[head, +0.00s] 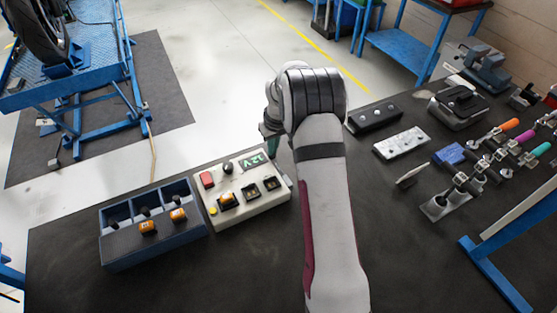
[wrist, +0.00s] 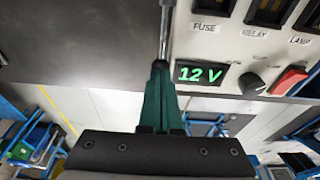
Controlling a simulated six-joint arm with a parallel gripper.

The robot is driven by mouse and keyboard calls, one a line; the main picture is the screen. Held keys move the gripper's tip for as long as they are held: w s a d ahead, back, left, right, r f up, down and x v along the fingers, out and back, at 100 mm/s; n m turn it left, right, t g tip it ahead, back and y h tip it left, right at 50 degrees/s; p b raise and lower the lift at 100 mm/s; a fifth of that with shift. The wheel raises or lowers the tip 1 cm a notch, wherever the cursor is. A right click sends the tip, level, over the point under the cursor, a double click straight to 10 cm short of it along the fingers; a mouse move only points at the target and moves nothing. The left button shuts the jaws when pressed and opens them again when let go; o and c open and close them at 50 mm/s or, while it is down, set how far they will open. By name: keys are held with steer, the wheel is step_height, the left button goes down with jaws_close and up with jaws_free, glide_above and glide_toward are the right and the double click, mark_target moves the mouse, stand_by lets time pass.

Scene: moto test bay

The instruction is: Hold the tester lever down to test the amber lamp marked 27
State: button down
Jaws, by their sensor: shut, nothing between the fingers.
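The beige tester (head: 245,212) stands left of my arm, with a lit green 12 V display that also shows in the wrist view (wrist: 202,75). An amber lamp (head: 227,198) sits in its left socket; its number is unreadable. My gripper is shut and empty, with green fingers (wrist: 160,90); in the head view my arm mostly hides it, at the tester's far right corner. A slim metal rod (wrist: 166,35), apparently the tester lever, runs along the tester's side, in line with my fingertips. I cannot tell whether they touch or how far down it is.
A blue divided tray (head: 155,250) with amber and dark pieces stands left of the tester. The tester carries a red switch (head: 207,180) and a dark knob (head: 228,167). Right of my arm are a black block (head: 374,118), a light block (head: 401,142) and several clamps.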

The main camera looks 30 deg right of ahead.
steer(key=shift+f, duration=0.45)
stand_by(0.3)
stand_by(1.4)
step_height(320, 180, up, 9)
stand_by(0.6)
